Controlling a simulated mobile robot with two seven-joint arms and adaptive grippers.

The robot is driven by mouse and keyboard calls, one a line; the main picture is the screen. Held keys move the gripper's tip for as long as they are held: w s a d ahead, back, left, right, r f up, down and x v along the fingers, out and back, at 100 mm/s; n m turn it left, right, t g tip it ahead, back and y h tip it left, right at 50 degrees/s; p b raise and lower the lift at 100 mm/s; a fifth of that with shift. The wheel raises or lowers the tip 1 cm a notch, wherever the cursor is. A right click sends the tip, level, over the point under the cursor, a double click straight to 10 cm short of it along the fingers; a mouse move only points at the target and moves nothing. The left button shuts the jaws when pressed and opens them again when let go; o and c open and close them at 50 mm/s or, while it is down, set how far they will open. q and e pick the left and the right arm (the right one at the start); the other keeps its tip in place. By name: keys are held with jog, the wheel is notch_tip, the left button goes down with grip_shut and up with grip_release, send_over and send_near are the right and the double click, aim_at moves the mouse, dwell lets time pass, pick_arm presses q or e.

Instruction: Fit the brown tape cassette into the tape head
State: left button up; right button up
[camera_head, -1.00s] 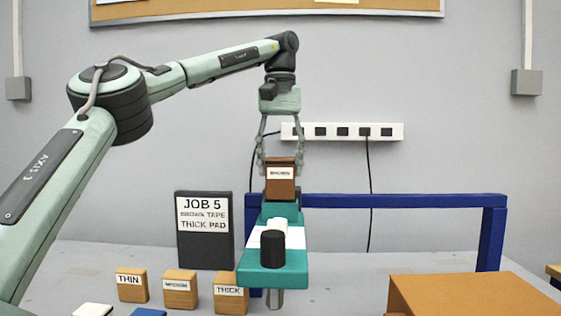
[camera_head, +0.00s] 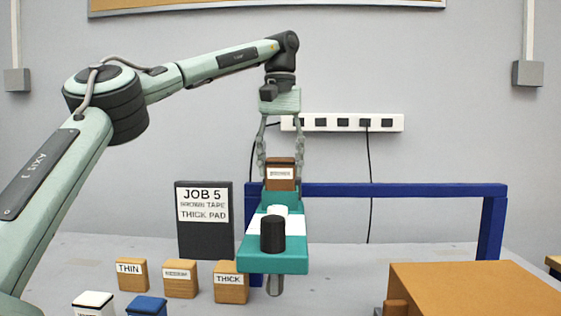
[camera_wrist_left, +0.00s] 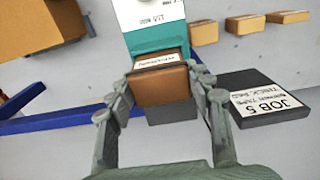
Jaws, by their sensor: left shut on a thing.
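In the left wrist view the cassette (camera_wrist_left: 160,87) is between the fingertips and touches the teal tape head (camera_wrist_left: 158,40). The tape head carries a white band and a black knob (camera_head: 272,234). My right gripper is not in view.
A blue frame (camera_head: 400,189) runs behind the tape head. A black JOB 5 sign (camera_head: 205,240) stands to the left. Wooden blocks labelled THIN (camera_head: 132,275) and THICK (camera_head: 230,283) stand in front, with another between. A large orange-brown box (camera_head: 470,285) is at the right.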

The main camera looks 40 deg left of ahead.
pick_arm(q)
jog(key=shift+f+b, duration=0.4)
jog(key=shift+f, duration=0.45)
jog(key=o, duration=1.4)
jog(key=shift+r, duration=3.8)
jog(key=shift+f, duration=0.1)
